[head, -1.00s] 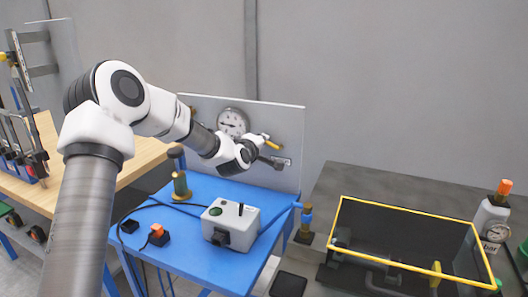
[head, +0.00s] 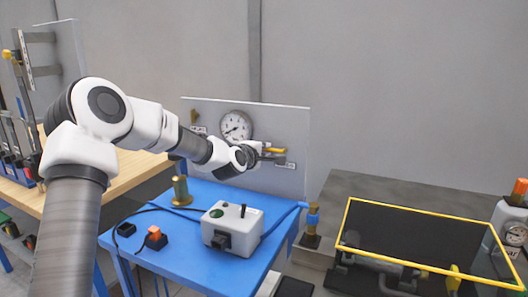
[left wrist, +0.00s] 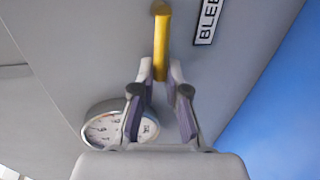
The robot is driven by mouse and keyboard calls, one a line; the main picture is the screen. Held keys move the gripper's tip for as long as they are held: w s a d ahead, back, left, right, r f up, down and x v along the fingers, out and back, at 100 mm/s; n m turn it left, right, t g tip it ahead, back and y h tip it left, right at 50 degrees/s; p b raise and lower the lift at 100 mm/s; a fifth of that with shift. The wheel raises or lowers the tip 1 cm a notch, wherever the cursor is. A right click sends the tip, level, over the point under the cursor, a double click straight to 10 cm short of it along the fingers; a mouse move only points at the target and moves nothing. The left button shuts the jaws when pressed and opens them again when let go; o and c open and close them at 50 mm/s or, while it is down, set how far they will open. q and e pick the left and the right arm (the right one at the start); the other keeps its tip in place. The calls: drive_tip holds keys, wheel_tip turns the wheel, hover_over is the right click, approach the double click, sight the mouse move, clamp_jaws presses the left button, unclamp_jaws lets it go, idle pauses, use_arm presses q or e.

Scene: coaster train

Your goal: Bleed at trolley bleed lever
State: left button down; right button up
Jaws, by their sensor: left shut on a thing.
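The trolley bleed lever is a yellow bar on the upright grey panel (head: 290,122) of the blue trolley. In the head view the lever (head: 275,150) lies nearly level beside my left gripper (head: 265,157). In the left wrist view the yellow lever (left wrist: 161,40) runs down between the fingertips of my left gripper (left wrist: 161,70), which is shut on it. A label starting "BLEE" (left wrist: 208,20) is beside the lever. A round gauge (head: 235,125) is on the panel left of the lever; its needle points to the lower left. My right gripper is not in view.
The blue trolley top (head: 185,255) carries a grey box (head: 232,228), a brass fitting (head: 181,190) and cables. A dark bench with a yellow-edged frame (head: 430,268) stands at the right. A wooden bench (head: 140,168) is behind my left arm.

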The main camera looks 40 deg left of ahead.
use_arm(q)
drive_tip(key=c, duration=1.2)
unclamp_jaws()
drive_tip(key=shift+f, duration=0.1)
drive_tip(key=v, duration=0.7)
drive_tip(key=shift+s, duration=0.2)
